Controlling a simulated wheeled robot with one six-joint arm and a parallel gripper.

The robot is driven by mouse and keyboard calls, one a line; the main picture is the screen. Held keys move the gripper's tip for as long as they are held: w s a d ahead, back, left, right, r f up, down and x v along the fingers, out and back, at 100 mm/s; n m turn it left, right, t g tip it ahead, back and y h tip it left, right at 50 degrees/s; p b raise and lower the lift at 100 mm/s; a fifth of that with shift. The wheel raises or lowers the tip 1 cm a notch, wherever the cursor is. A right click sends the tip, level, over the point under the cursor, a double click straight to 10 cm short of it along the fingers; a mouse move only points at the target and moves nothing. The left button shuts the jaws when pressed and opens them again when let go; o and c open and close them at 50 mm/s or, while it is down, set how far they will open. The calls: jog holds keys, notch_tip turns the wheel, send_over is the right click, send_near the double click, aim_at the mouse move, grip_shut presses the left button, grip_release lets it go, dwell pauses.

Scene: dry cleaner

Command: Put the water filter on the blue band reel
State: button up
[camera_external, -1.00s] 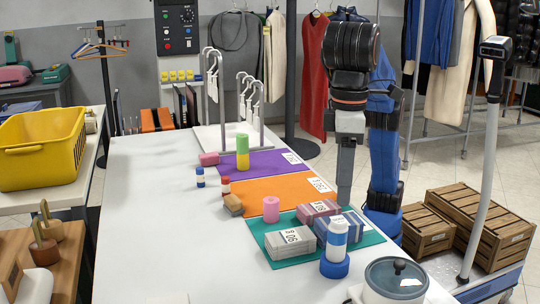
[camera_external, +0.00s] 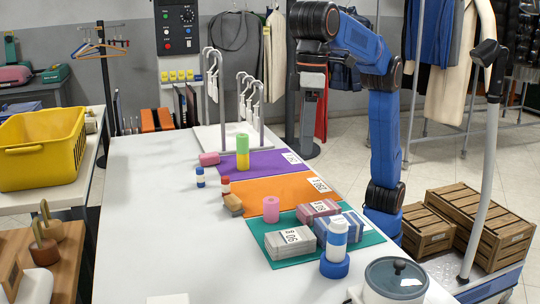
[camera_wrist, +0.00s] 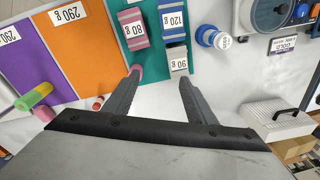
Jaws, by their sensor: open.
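The water filter, which I take to be the white cylinder with a blue cap and a label (camera_external: 337,236), stands upright on the blue band reel (camera_external: 334,267) at the table's near right. The reel is a low blue disc, its top mostly hidden under the filter. In the wrist view the filter (camera_wrist: 223,41) shows end-on with blue beside it, at the upper right beyond the fingers. My gripper (camera_wrist: 160,76) is open and empty. In the external view it hangs high near the far right side of the table, well apart from the filter.
A green mat (camera_external: 275,263) bears several folded, labelled cloth bundles beside the reel. Orange (camera_external: 290,186) and purple mats lie farther back. A pink cylinder (camera_external: 271,210) and a green-and-yellow stack (camera_external: 242,152) stand up. A glass-lidded pot (camera_external: 396,279) is nearby. The left table half is clear.

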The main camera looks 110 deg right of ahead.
jog(key=s+d+f+n+t, duration=0.1)
jog(key=s+d+f, duration=0.1)
jog(key=s+d, duration=0.5)
jog(key=s+d+f, duration=0.2)
jog(key=d+f, duration=0.1)
jog(key=d, duration=0.8)
jog(key=s+d+f+n+t, duration=0.1)
jog(key=s+d+f, duration=0.1)
jog(key=s+d, duration=0.5)
jog(key=s+d+f+n+t, duration=0.1)
jog(key=s+d+f, duration=0.6)
jog(key=s+f, duration=0.2)
jog(key=s+d+f+n+t, duration=0.1)
jog(key=s+d+f, duration=0.6)
jog(key=f, duration=0.6)
jog(key=shift+s+d+f+h, duration=0.25)
jog(key=shift+s+d+h, duration=0.05)
jog(key=shift+s, duration=0.9)
